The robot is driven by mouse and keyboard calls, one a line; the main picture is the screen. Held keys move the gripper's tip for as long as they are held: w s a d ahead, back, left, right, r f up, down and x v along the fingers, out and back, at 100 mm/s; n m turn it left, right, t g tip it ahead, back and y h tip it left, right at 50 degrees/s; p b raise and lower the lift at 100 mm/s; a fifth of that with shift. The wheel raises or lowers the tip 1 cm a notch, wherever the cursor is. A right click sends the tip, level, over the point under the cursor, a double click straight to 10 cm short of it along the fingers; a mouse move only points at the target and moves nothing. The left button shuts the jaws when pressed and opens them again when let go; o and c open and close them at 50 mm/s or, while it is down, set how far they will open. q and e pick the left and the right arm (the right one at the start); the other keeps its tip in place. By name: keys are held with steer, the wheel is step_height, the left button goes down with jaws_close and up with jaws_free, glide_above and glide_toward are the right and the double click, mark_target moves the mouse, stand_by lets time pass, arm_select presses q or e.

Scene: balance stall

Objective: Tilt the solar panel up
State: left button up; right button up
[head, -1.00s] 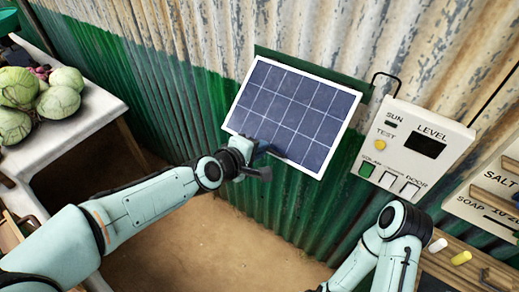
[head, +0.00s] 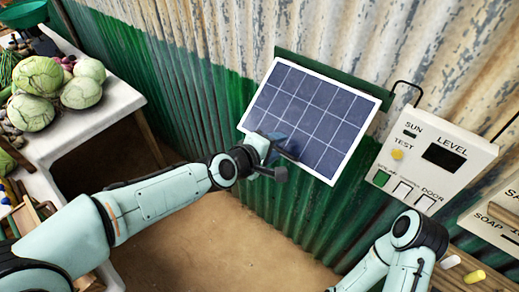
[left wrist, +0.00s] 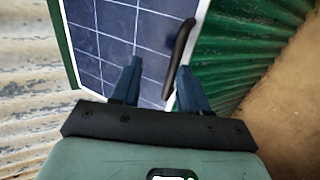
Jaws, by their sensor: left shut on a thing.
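The solar panel (head: 308,118), blue with pale grid lines and a white frame, leans out from the corrugated wall on a green mount. In the left wrist view the panel (left wrist: 100,40) fills the upper left, with a dark bar handle (left wrist: 179,55) along its edge. My left gripper (head: 283,160) is at the panel's lower edge. In the left wrist view my left gripper (left wrist: 160,82) has its fingers on both sides of the panel's edge by the handle, closed on it; the exact contact is unclear. Only links of my right arm show; its gripper is out of view.
A white control box (head: 432,155) with TEST and LEVEL marks hangs right of the panel. A white table (head: 95,122) with cabbages stands at the left. The corrugated wall (head: 225,110) is close behind. The brown floor below the panel is clear.

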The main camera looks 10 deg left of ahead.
arm_select(q)
steer(key=p+v, duration=0.2)
steer(key=v, duration=1)
steer(key=shift+s+a+r, duration=0.2)
steer(key=shift+s+a, duration=0.05)
arm_select(e)
steer(key=w+r, duration=0.4)
arm_select(q)
steer(key=shift+s, duration=0.1)
arm_select(e)
steer(key=shift+s+a, duration=0.1)
